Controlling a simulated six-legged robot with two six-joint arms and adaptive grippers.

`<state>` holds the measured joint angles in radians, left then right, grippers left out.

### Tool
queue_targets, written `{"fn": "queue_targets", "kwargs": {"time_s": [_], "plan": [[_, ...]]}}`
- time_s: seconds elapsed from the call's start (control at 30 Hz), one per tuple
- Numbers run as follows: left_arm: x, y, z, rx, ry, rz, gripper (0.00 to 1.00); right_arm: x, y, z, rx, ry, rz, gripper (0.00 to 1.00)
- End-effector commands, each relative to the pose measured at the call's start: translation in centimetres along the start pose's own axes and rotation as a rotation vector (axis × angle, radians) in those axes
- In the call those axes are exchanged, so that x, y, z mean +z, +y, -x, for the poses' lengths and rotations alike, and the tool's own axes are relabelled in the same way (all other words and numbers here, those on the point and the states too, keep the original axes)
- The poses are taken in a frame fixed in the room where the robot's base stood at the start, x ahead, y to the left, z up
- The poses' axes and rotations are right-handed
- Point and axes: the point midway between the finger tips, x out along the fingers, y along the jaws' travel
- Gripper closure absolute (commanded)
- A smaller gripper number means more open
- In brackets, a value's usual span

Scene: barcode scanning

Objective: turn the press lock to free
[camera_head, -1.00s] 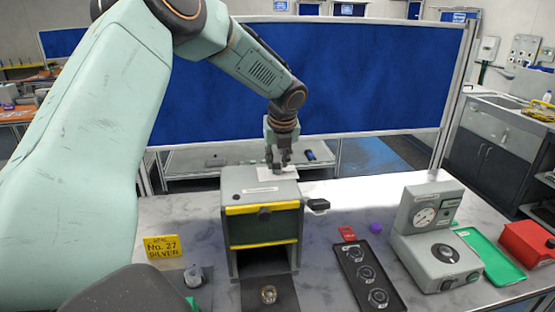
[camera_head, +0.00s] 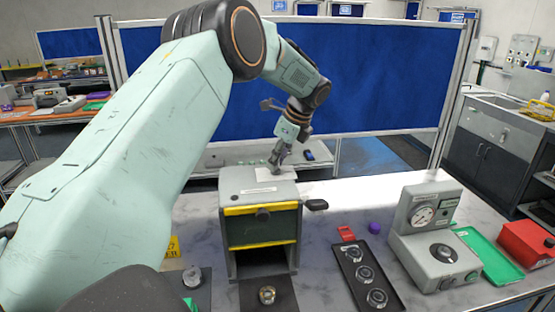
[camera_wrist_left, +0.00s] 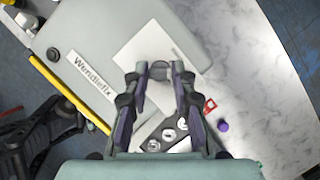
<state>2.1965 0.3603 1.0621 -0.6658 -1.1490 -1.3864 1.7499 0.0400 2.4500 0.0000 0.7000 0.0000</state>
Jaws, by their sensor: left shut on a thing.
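The press (camera_head: 262,212) is a grey box with yellow-edged front and an open bay, standing on the marbled table. On its top is a white plate (camera_head: 268,173); in the left wrist view the plate (camera_wrist_left: 140,55) carries a small dark round knob (camera_wrist_left: 159,70), which looks like the press lock. My left gripper (camera_head: 279,163) reaches down to it from behind. In the left wrist view its fingers (camera_wrist_left: 159,77) are closed on both sides of the knob. The knob is hidden by the fingers in the head view. My right gripper does not show clearly.
A black lever (camera_head: 316,205) sticks out at the press's right. A metal ring part (camera_head: 267,295) lies in front of it. A black tray (camera_head: 347,262) with rings, a gauge device (camera_head: 436,240) and a green tray (camera_head: 470,241) stand to the right. A blue partition (camera_head: 380,80) rises behind.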

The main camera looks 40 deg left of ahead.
Motion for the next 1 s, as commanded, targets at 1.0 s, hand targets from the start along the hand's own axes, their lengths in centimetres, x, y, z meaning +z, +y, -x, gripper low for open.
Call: {"fn": "queue_targets", "kwargs": {"time_s": [1.0], "plan": [[0.08, -0.35, -0.5, 0.252, -0.003, 0.591, 1.0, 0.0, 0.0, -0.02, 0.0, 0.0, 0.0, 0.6]]}}
